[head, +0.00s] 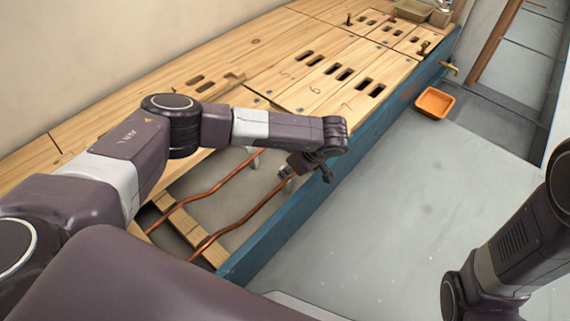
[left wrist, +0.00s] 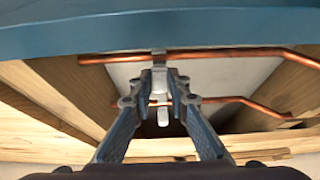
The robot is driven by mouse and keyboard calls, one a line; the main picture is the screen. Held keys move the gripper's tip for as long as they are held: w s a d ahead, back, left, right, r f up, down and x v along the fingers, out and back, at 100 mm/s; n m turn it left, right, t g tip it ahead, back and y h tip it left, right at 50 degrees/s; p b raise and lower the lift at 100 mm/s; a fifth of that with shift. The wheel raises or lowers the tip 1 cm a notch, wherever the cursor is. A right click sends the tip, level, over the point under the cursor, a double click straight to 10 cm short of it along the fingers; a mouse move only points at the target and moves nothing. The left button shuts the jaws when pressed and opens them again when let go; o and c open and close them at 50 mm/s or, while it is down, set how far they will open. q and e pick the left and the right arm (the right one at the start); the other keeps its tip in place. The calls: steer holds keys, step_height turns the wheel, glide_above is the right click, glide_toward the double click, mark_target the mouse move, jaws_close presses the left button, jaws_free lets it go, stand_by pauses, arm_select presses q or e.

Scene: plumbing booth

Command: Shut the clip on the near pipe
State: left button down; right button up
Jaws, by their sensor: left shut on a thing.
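The near copper pipe (head: 240,216) runs along the open bay beside the blue front board. It also shows in the left wrist view (left wrist: 230,54), closest to that board. A pale metal clip (left wrist: 159,76) is on this pipe, between my left fingertips; the fingers partly hide it, and I cannot tell how far its flap is closed. My left gripper (head: 294,165) reaches down over the pipe and is shut on the clip, as the left wrist view shows (left wrist: 159,82). My right gripper is out of view; only its arm shows.
A far copper pipe (head: 207,193) runs roughly parallel, with its own pale clip (left wrist: 163,115). The blue board (head: 270,238) edges the bay. Slotted wooden panels (head: 325,85) cover the deck beyond. An orange tray (head: 434,103) sits on the open grey floor.

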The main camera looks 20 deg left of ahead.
arm_select(q)
steer(key=shift+s+d+f+y, duration=0.15)
steer(key=shift+d+y, duration=0.15)
steer(key=shift+y, duration=0.4)
steer(key=shift+t, duration=0.3)
steer(key=c, duration=1.8)
jaws_free()
steer(key=shift+c, duration=0.2)
steer(key=v, duration=1.2)
